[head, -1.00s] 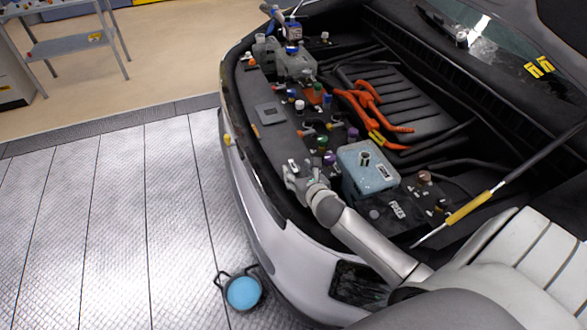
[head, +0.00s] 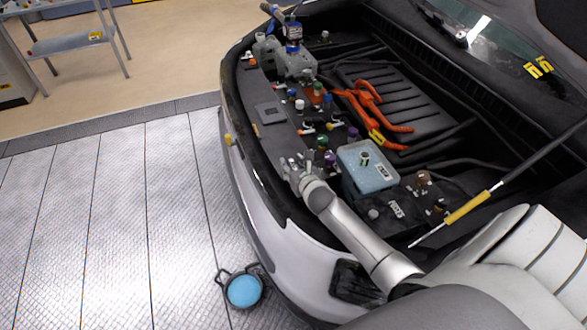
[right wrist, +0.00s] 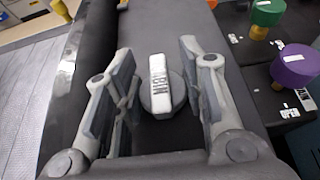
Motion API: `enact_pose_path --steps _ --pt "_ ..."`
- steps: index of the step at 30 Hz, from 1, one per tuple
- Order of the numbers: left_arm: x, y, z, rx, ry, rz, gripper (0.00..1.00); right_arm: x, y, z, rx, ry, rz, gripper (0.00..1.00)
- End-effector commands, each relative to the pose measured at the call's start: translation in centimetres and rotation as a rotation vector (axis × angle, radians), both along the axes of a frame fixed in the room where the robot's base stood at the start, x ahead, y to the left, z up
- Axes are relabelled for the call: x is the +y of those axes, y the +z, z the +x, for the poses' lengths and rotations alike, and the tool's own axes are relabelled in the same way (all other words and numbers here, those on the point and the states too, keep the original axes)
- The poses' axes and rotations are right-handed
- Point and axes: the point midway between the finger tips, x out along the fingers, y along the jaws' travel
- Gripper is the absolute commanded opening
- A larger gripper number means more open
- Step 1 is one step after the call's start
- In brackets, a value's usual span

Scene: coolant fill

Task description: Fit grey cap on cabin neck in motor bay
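The grey cap (right wrist: 158,93) is round with a raised white grip bar whose dark lettering appears to read CABIN. It rests on the dark front ledge of the motor bay. My right gripper (right wrist: 160,85) is open, with one finger on each side of the cap and a gap on both sides. In the head view my right gripper (head: 293,166) is low over the ledge, left of the light-blue box (head: 367,168). I cannot tell which neck is the cabin neck. My left gripper does not show.
A green cap (right wrist: 267,12) and a purple cap (right wrist: 295,66) stand right of my right gripper. Orange cables (head: 370,105) cross the bay behind. A yellow-sleeved strut (head: 467,208) rises at the right. A blue round-topped item (head: 244,290) lies on the floor.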

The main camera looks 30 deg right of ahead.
Motion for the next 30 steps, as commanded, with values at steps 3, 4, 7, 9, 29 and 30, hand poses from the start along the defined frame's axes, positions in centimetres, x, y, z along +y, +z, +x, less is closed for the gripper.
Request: enact_pose_path --steps 3,4,7,9,29,30 --pt "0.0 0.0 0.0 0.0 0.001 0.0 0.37 0.0 0.0 0.0 0.0 0.0 0.0 0.19" --pt "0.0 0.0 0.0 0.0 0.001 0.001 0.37 0.0 0.0 0.0 0.0 0.0 0.0 0.19" --pt "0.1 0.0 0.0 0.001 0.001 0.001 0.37 0.0 0.0 0.0 0.0 0.0 0.0 0.16" --pt "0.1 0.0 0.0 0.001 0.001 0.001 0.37 0.0 0.0 0.0 0.0 0.0 0.0 0.16" --pt "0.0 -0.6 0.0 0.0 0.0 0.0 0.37 1.9 6.7 -2.3 -0.003 0.004 -0.003 0.16" --pt "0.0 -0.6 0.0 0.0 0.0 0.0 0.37 2.3 7.3 -2.8 -0.002 0.005 -0.003 0.16"
